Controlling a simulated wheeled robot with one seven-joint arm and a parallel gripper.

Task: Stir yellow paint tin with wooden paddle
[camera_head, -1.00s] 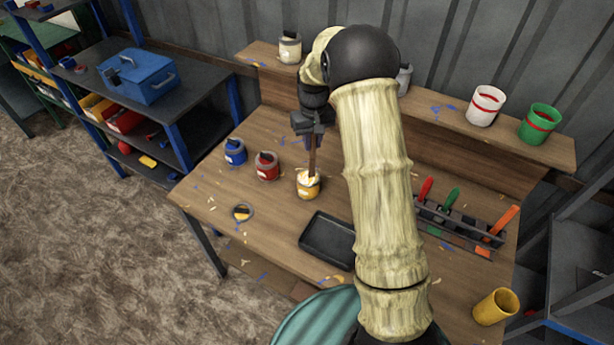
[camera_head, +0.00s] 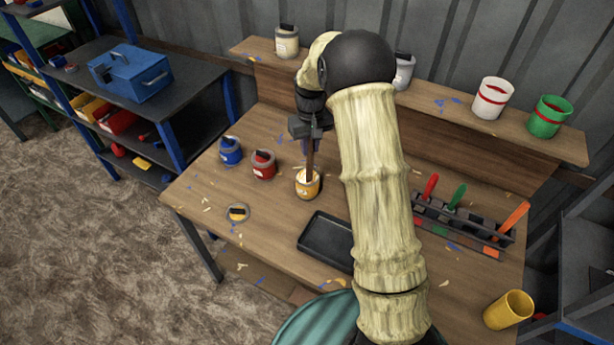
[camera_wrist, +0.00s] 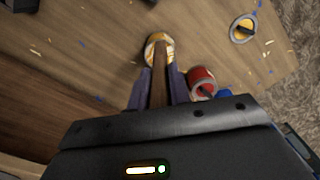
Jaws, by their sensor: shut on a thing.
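The yellow paint tin (camera_head: 307,186) stands open on the workbench, with pale yellow paint at its top. The wooden paddle (camera_head: 310,160) is upright, its lower end inside the tin's mouth. My gripper (camera_head: 311,138) is above the tin and shut on the paddle's upper part. In the wrist view the paddle (camera_wrist: 159,88) runs between my two fingers toward the yellow tin (camera_wrist: 158,45). The paddle's lower tip is hidden in the tin. A round lid (camera_head: 238,212) with yellow on it lies on the bench to the left.
A red tin (camera_head: 264,166) and a blue tin (camera_head: 231,151) stand just left of the yellow tin. A black tray (camera_head: 325,241) lies in front. A tool rack (camera_head: 465,222) and a yellow cup (camera_head: 508,310) are at the right. Tins stand on the back shelf.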

